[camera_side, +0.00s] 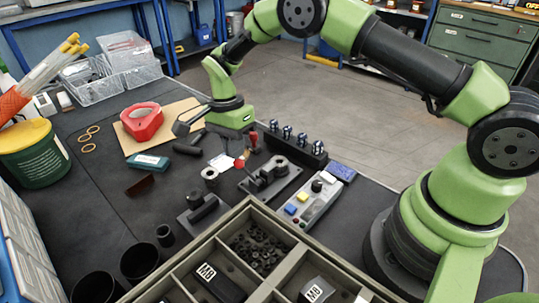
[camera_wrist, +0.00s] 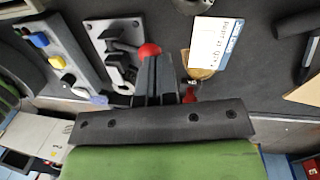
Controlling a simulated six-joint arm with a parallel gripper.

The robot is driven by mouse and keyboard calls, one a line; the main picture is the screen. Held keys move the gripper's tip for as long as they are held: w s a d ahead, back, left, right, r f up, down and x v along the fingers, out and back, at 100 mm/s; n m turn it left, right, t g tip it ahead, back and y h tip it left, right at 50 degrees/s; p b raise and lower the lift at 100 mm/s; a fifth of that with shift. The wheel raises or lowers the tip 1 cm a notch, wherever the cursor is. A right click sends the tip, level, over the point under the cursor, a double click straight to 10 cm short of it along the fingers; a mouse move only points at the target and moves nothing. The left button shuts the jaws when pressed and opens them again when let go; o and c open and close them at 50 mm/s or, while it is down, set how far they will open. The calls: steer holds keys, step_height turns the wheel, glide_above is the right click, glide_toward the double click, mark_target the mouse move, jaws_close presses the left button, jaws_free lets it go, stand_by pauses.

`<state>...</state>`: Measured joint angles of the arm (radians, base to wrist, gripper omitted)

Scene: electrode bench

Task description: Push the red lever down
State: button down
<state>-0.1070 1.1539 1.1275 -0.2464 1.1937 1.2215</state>
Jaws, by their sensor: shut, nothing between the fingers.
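The red lever's ball knob (camera_side: 239,163) is on the near left side of a toggle clamp with a grey base plate (camera_side: 283,187). In the wrist view the red knob (camera_wrist: 149,50) shows just beyond my fingertips, with the clamp plate (camera_wrist: 97,30) to its left. My gripper (camera_wrist: 156,68) is shut and empty, its fingers pointing toward the knob and partly covering it. In the side view my gripper (camera_side: 244,147) hangs just behind and above the knob. I cannot tell whether the fingertips touch it.
A control box (camera_side: 318,203) with blue and yellow buttons stands right of the clamp. A rack with several knobs (camera_side: 298,146) is behind it. A white tag (camera_side: 221,162) lies left of the lever. A divided tray (camera_side: 180,273) fills the front.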

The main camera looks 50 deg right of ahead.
stand_by(0.5)
step_height(320, 180, up, 10)
steer(key=w, duration=0.1)
steer(key=shift+w+d, duration=0.25)
steer(key=shift+w, duration=0.05)
steer(key=shift+f, duration=0.1)
steer(key=s+d+r+n+t, duration=0.1)
steer(key=s+r+n+t, duration=0.15)
steer(key=s+r, duration=0.4)
steer(key=s+r+n+t, duration=0.2)
steer(key=s+r+n, duration=0.15)
steer(key=r, duration=0.55)
steer(key=s+d+n+t+y, duration=0.1)
steer(key=s+n+t, duration=0.3)
steer(key=s, duration=1.2)
steer(key=n, duration=0.3)
steer(key=shift+r+t, duration=0.15)
steer(key=shift+t, duration=0.2)
